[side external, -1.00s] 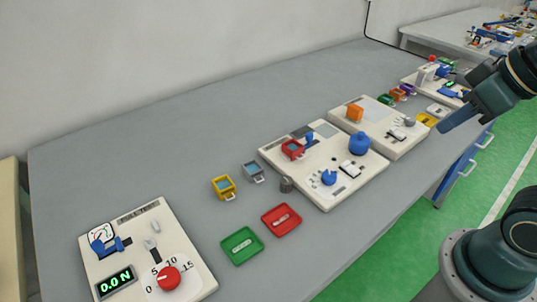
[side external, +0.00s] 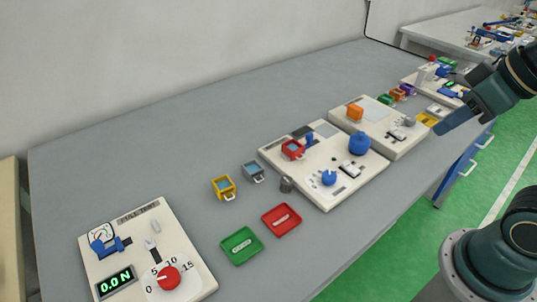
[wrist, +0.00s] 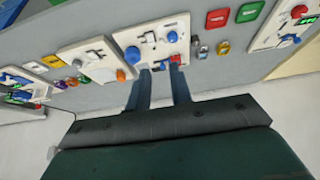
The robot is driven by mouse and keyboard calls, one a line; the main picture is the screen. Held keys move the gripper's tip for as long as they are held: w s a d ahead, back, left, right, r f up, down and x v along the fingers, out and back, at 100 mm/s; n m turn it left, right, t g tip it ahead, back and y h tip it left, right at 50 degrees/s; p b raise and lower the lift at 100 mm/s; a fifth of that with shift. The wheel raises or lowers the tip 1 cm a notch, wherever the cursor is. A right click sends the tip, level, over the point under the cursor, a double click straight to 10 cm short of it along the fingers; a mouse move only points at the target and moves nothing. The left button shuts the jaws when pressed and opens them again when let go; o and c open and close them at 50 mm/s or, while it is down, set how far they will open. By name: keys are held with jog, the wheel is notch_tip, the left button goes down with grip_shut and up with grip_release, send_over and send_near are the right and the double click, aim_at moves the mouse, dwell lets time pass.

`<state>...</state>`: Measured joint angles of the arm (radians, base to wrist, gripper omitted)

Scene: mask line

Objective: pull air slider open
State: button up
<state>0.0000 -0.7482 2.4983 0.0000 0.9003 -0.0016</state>
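No slider's label is legible, so I cannot tell which one is the air slider. The middle white board (side external: 327,200) carries a small white slider in a dark slot (side external: 349,169), between a blue dial (side external: 328,178) and a large round blue knob (side external: 359,144). The board behind it (side external: 405,150) has a similar black-and-white slider (side external: 397,134). In the wrist view the middle board's slider (wrist: 150,37) is ahead of my fingers. My gripper (side external: 438,131) is above the table's right edge, apart from both boards. The wrist view shows its two blue fingers (wrist: 160,75) spread and empty.
A green tray (side external: 242,258) and a red tray (side external: 292,212) lie in front. A pull-test board (side external: 205,282) is at the left. The table behind is clear.

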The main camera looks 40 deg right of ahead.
jog(key=o, duration=0.3)
jog(key=shift+w, duration=0.15)
jog(key=shift+o, duration=0.2)
jog(key=shift+w+r, duration=0.2)
jog(key=shift+w, duration=0.05)
jog(key=n+g, duration=0.6)
jog(key=n, duration=0.3)
send_over(310, 134)
notch_tip(310, 134, down, 10)
jog(key=shift+f, duration=6.8)
